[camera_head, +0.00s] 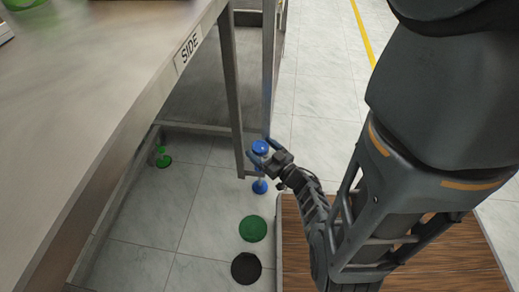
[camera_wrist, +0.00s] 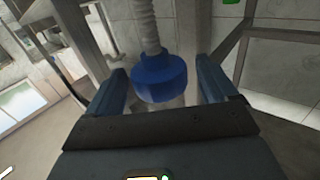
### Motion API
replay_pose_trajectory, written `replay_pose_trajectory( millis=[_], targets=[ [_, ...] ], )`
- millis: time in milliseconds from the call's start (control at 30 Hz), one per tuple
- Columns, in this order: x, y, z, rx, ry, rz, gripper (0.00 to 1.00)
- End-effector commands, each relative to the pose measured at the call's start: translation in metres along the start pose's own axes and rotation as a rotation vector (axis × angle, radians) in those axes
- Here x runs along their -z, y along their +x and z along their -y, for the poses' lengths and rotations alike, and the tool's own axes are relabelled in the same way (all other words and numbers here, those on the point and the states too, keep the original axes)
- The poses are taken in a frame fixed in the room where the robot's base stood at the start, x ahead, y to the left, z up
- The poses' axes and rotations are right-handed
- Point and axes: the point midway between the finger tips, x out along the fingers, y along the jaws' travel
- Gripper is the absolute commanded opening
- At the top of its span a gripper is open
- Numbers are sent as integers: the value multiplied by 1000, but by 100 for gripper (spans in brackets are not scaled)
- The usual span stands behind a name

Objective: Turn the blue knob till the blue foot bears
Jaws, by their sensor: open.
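The blue knob (camera_head: 259,146) is a round blue piece beside the table leg at the right front corner. The blue foot (camera_head: 260,187) is below it near the floor; I cannot tell whether it touches the tiles. My gripper (camera_head: 262,151) is open at the knob, with its fingers on either side. In the wrist view, the knob (camera_wrist: 160,76) sits between the two open blue fingers (camera_wrist: 161,84), with gaps showing at both sides. A pale threaded rod (camera_wrist: 149,30) runs from the knob. The foot cannot be made out in the wrist view.
The steel table (camera_head: 110,90) fills the left, with a "SIDE" label (camera_head: 187,50) on its edge. A green foot (camera_head: 164,161) is at another leg. A green disc (camera_head: 253,229) and a black disc (camera_head: 246,270) lie on the floor. A brown wooden surface (camera_head: 420,265) is lower right.

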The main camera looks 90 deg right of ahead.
Motion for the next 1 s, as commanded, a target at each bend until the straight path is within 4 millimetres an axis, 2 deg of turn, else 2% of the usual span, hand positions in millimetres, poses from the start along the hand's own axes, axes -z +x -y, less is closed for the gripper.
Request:
replay_pose_trajectory(
  millis=[133, 400, 933, 1000],
  targets=[
    [0, 10, 0, 0, 0, 0, 86],
    [0, 11, 0, 0, 0, 1, 86],
    [0, 11, 0, 0, 0, 1, 36],
    [0, 11, 0, -1, 0, 1, 34]
  ],
)
